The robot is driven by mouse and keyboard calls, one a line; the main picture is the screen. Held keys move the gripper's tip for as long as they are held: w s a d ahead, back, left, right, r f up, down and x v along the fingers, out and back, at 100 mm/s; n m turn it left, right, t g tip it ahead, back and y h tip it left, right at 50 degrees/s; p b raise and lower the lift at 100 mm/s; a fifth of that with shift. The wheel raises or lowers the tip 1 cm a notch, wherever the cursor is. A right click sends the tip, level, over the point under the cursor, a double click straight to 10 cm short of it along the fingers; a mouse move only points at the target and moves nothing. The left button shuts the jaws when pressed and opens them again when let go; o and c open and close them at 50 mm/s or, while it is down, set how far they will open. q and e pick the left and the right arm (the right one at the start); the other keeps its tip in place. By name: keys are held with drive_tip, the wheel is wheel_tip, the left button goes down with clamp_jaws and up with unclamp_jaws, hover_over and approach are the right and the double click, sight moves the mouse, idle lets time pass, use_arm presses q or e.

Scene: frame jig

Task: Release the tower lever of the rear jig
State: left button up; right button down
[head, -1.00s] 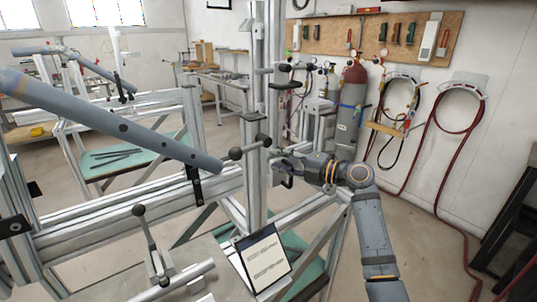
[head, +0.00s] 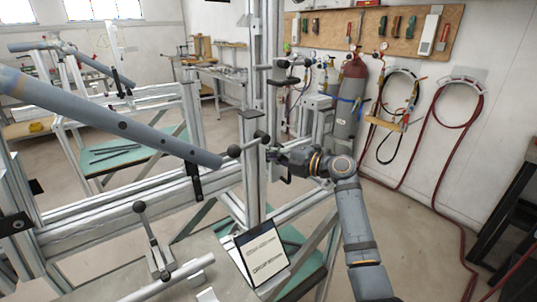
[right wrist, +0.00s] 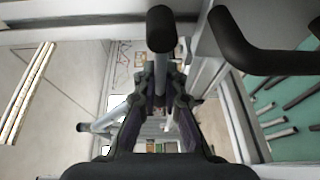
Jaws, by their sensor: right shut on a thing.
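The jig's upright aluminium tower (head: 252,190) stands at the middle of the head view. A lever with black round ends (head: 234,151) sits on it, beside the end of a blue-grey tube (head: 110,118). My right gripper (head: 273,155) is at the tower's right side. In the right wrist view its fingers (right wrist: 160,98) are closed around the metal rod of the tower lever (right wrist: 160,70), whose black knob (right wrist: 160,28) sticks out beyond them. The fingertips are partly hidden in the head view. My left gripper is not in view.
A black bent handle (right wrist: 265,55) is close beside my right gripper in the wrist view. A clamp lever (head: 147,228) and a tilted sign (head: 262,254) are in front. A gas cylinder (head: 349,105) and hoses are by the wall.

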drive_tip(key=shift+f+b, duration=0.1)
drive_tip(key=shift+b, duration=0.2)
use_arm(q)
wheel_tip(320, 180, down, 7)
drive_tip(key=b, duration=0.7)
use_arm(e)
drive_tip(key=shift+r+m+t+y, duration=0.15)
drive_tip(key=shift+m+y, duration=0.1)
drive_tip(key=shift+m, duration=0.35)
drive_tip(key=shift+r+m+t+y, duration=0.15)
drive_tip(key=shift+m+y, duration=0.1)
drive_tip(key=shift+m, duration=0.35)
drive_tip(key=m+b, duration=0.1)
drive_tip(key=r+m+b, duration=0.1)
drive_tip(key=b, duration=0.1)
drive_tip(key=r+m+t+y+b, duration=0.1)
drive_tip(key=shift+w+d+m, duration=0.2)
drive_tip(key=shift+d+m, duration=0.1)
drive_tip(key=shift+m, duration=0.1)
drive_tip(key=shift+r+m+t+b, duration=0.3)
drive_tip(key=shift+m+b, duration=0.1)
drive_tip(key=shift+b, duration=0.1)
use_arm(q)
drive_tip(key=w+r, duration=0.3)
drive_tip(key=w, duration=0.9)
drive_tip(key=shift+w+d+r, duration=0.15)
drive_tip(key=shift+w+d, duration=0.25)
